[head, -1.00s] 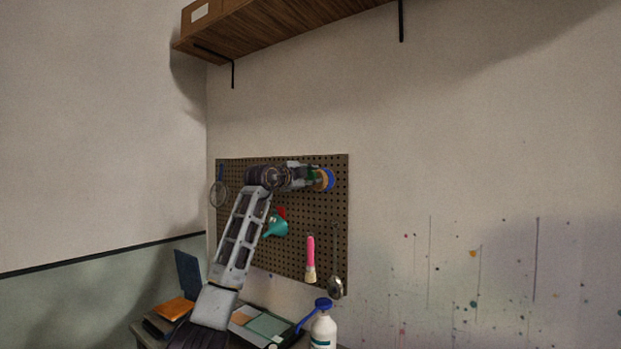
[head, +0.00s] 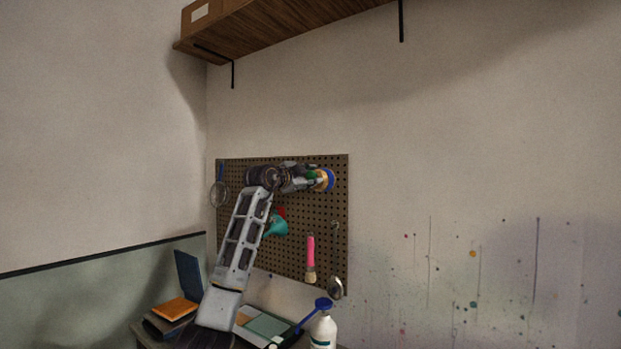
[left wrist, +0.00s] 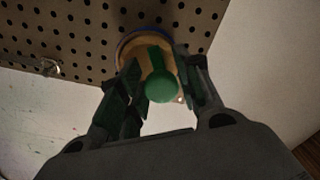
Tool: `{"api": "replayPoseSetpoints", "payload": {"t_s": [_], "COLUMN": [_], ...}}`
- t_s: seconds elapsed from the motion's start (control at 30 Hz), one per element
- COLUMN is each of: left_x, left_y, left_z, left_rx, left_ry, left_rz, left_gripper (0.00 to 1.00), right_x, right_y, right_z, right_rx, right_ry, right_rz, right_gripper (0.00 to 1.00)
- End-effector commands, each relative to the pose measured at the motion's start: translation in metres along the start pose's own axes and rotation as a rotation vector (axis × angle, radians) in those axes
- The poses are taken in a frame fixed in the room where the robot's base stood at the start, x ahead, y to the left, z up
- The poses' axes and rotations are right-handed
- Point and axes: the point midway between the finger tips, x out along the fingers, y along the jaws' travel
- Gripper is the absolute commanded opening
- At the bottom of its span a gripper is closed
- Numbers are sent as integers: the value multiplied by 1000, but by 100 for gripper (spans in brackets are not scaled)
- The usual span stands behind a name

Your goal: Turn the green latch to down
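The green latch (left wrist: 160,86) shows in the left wrist view as a round green knob with a short green bar, in front of a tan disc with a blue rim (left wrist: 127,42). In the head view a bit of the green latch (head: 311,174) and the blue-rimmed disc (head: 329,180) show at the pegboard's upper right. My left gripper (left wrist: 160,75) is open, with one finger on each side of the latch. Narrow gaps seem to remain beside the knob. In the head view my left gripper (head: 300,181) partly hides the latch. My right gripper is in neither view.
The pegboard (head: 325,235) also carries a teal funnel (head: 277,226), a pink-handled brush (head: 311,257) and a ladle (head: 335,288). A white bottle (head: 323,333) stands below. A wooden shelf (head: 290,25) is overhead.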

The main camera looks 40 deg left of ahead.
Motion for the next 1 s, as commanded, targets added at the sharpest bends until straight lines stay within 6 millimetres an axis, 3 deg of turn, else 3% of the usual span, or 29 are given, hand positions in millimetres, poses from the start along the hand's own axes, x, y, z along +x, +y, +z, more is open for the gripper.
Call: {"api": "replayPoseSetpoints", "payload": {"t_s": [0.1, 0.3, 0.4, 0.57, 1.0], "left_x": [0, 0, 0, -3, -37], "left_y": [0, 0, 0, 0, 0], "left_z": [0, 0, -1, 0, 0], "left_rx": [1, 1, 1, 1, 3], "left_ry": [0, 1, 1, 1, 0], "left_rz": [0, 0, 0, 0, 0], "left_gripper": [50, 50, 50, 50, 50], "right_x": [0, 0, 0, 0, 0], "right_y": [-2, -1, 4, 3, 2], "right_z": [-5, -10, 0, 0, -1], "right_rx": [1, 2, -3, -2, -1], "right_ry": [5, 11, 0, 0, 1], "right_rz": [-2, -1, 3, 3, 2], "right_gripper": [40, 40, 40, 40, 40]}}
